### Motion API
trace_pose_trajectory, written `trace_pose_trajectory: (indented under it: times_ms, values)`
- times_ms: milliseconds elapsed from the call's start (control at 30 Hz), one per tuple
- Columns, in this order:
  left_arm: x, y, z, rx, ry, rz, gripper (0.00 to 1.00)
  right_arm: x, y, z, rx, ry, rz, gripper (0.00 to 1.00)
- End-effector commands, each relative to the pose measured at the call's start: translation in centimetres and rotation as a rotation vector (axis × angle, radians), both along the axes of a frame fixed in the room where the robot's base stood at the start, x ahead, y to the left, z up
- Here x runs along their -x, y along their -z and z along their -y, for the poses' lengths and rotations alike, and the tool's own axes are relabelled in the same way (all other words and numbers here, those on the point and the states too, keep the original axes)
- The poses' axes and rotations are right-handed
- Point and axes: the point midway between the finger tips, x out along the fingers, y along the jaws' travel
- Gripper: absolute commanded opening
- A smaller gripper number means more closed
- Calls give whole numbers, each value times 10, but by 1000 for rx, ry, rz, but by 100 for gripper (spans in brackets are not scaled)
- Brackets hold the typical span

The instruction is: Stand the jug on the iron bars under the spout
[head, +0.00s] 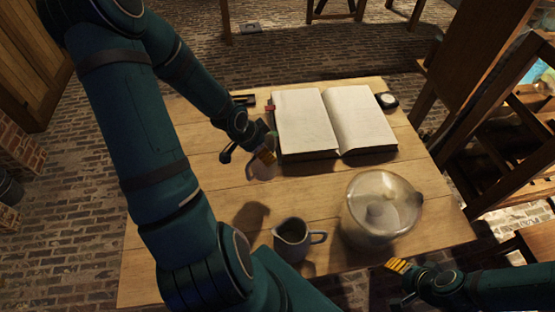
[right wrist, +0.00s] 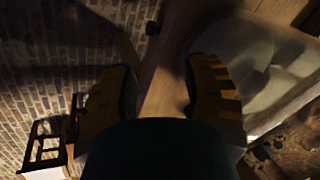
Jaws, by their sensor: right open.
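A small grey jug (head: 291,240) stands upright on the wooden table near its front edge, its handle to the right. My right gripper (head: 402,281) is at the table's front right edge, right of the jug and apart from it. In the right wrist view its ribbed yellow fingers (right wrist: 160,95) are spread with nothing held between them. I cannot make out the iron bars or a spout.
A large round glass jar (head: 381,208) stands right of the jug, between it and the table's right side; it also shows in the right wrist view (right wrist: 275,65). An open book (head: 335,122) lies behind. A small round dark item (head: 387,100) sits beside the book. The table's front left is clear.

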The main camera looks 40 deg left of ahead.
Motion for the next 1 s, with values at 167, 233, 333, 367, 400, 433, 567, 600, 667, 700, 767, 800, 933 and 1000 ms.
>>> trace_pose_trajectory:
  times_ms: [167, 233, 333, 367, 400, 433, 567, 600, 667, 700, 767, 800, 933, 1000]
  values:
    - [-1, 35, 1, 1, 3, 0, 29, 4, 22, -1, -1, -7, -10, 47]
    - [-1, 40, 1, 0, 2, 1, 29, 5, 24, -1, -1, -9, -13, 47]
    - [-1, 44, 0, 0, 2, 1, 29, 6, 25, -1, -2, -11, -14, 47]
    - [-1, 46, 0, 0, 2, 1, 29, 6, 26, -2, -2, -11, -14, 47]
    - [-1, 50, 0, 1, 1, 1, 29, 6, 27, -2, -3, -12, -15, 47]
    - [0, 54, 0, 1, 1, 0, 29, 7, 29, -2, -3, -13, -16, 47]
    - [0, 73, 1, 2, 2, -1, 29, 10, 37, -2, -4, -18, -22, 47]
    - [-1, 77, 1, 1, 3, 1, 29, 10, 39, -2, -4, -19, -24, 47]
    - [0, 80, 1, 0, 2, 1, 29, 11, 40, -2, -4, -20, -25, 47]
    - [0, 80, 0, 0, 2, 1, 29, 11, 39, -3, -4, -20, -25, 47]
    - [0, 79, 0, -1, 1, 1, 29, 11, 38, -3, -4, -20, -25, 47]
    - [0, 79, 0, -1, 1, 1, 29, 11, 38, -3, -4, -20, -25, 47]
    - [0, 80, 0, 0, 1, 1, 29, 11, 39, -2, -4, -20, -25, 47]
    - [0, 81, 0, 0, 1, 0, 82, 11, 40, -3, -4, -20, -25, 47]
